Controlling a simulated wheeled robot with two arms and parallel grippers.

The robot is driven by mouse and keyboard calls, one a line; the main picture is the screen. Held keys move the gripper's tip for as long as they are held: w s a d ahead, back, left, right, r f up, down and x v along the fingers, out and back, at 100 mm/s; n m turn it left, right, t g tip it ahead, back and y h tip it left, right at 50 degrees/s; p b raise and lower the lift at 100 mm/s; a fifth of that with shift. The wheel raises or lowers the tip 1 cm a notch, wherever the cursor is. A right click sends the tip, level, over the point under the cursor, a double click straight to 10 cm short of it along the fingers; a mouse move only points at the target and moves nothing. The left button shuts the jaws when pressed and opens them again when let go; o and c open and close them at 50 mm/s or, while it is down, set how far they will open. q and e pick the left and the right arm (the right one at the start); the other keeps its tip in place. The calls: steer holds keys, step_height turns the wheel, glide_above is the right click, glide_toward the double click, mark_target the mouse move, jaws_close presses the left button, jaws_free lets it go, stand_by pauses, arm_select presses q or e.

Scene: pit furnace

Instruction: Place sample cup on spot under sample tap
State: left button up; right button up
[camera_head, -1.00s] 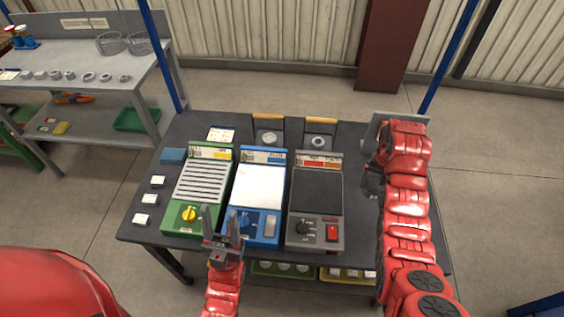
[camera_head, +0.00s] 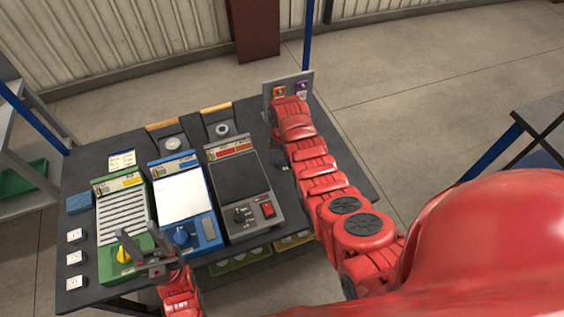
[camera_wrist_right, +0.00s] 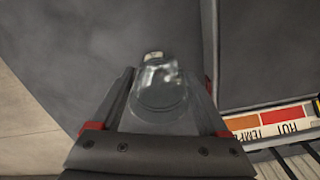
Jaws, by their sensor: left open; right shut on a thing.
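A clear glass-like sample cup (camera_wrist_right: 160,88) sits between the fingers of my right gripper (camera_wrist_right: 162,100) in the right wrist view. The gripper is shut on it, above a dark grey surface. In the head view my right gripper (camera_head: 283,157) is mostly hidden by its own red arm, over the right back of the table. A grey upright panel (camera_head: 269,90) with orange and purple labels stands just behind that arm. The sample tap and the spot under it cannot be made out. My left gripper (camera_head: 138,238) is open and empty at the table's front left, above the green device's front.
The dark table (camera_head: 85,155) carries a green ribbed device (camera_head: 122,214), a blue device with a white top (camera_head: 181,196) and a grey hot plate (camera_head: 241,177). Two wooden-handled holders (camera_head: 222,128) stand behind. Small white blocks (camera_head: 74,258) line the left edge.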

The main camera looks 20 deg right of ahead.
mark_target(282, 164)
steer(key=shift+f, duration=1.6)
steer(key=shift+f, duration=0.25)
steer(key=o, duration=1.2)
steer(key=shift+r, duration=0.15)
